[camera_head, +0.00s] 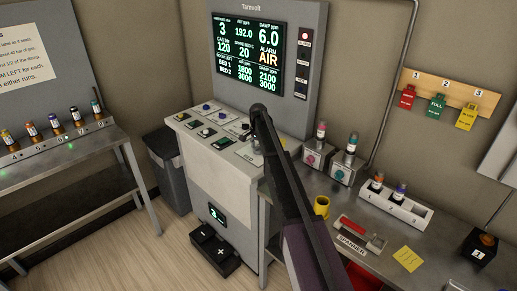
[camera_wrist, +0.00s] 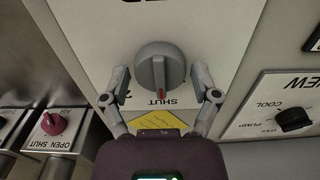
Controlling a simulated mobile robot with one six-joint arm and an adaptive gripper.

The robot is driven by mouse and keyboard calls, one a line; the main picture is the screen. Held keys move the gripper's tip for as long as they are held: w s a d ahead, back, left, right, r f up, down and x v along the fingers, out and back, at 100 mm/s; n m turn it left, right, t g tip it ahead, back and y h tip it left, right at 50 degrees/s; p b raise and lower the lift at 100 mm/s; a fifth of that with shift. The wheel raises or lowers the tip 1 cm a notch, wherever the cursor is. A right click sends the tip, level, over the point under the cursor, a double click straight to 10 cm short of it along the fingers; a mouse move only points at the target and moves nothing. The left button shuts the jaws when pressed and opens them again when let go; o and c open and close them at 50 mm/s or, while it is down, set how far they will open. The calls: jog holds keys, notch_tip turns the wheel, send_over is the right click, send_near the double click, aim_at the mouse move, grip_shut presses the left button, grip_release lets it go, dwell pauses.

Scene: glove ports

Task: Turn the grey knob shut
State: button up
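The grey knob (camera_wrist: 158,62) shows in the wrist view as a round dial with a raised grip bar on a pale panel. The red mark on its bar points down in the picture, at the upside-down word SHUT. My gripper (camera_wrist: 160,75) is open, with one finger on each side of the knob. Gaps show between both fingers and the knob, and nothing is held. In the head view my arm reaches over the console top (camera_head: 232,148). There my arm hides much of the area around the gripper, and I cannot make out the grey knob.
In the wrist view a red knob (camera_wrist: 53,122) marked OPEN SHUT is at left, and a black knob (camera_wrist: 294,118) is at right. A yellow label (camera_wrist: 158,122) lies below the grey knob. In the head view a yellow cup (camera_head: 321,207) stands on the bench beside my arm.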

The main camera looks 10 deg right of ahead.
jog(key=shift+n, duration=0.5)
dwell(0.3)
jog(key=n, duration=0.8)
notch_tip(320, 180, up, 14)
jog(key=p, duration=1.4)
jog(key=s+f+b, duration=0.4)
jog(key=s, duration=0.6)
jog(key=s+f+b, duration=0.4)
jog(key=s, duration=0.7)
jog(key=s+f+n+b, duration=0.1)
jog(key=s+f+b, duration=0.3)
jog(key=s, duration=0.6)
jog(key=shift+s+f+b, duration=0.2)
jog(key=shift+f+b, duration=0.2)
jog(key=shift+f, duration=0.05)
jog(key=s, duration=1.4)
jog(key=shift+n, duration=0.4)
